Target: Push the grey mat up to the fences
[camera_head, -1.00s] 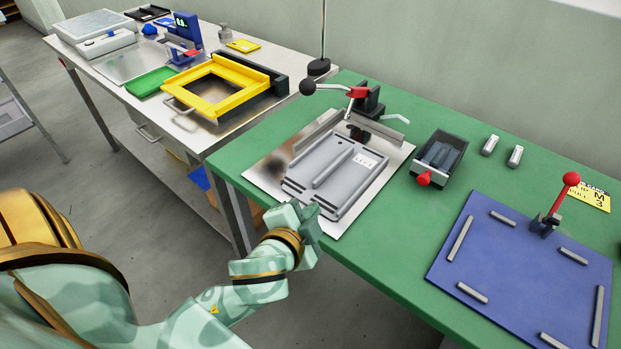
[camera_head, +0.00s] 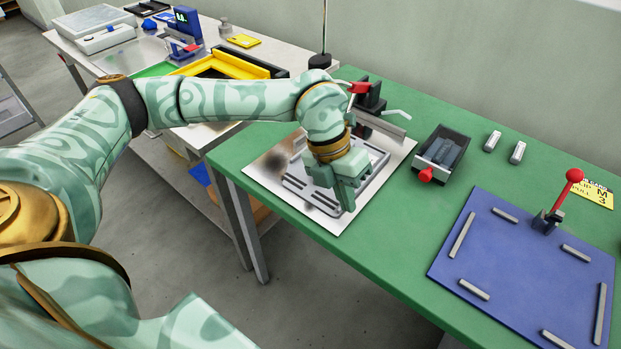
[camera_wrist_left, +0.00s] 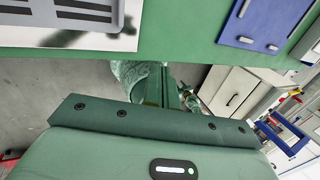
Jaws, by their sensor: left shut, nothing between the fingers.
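One fence (camera_head: 383,127), a grey bar, shows behind the mat; the other is hidden by my left arm. My left gripper (camera_head: 347,207) is shut and empty, pointing down at the mat's near right end. It covers part of the mat, and I cannot tell whether it touches. The mat's slotted edge also shows at the top left of the left wrist view (camera_wrist_left: 70,14). My right gripper is not in view.
A clamp with a red grip (camera_head: 358,87) stands behind the fences. A dark box with a red knob (camera_head: 441,153) is right of the plate. A blue board (camera_head: 525,270) with grey bars lies further right. Bare green table separates them.

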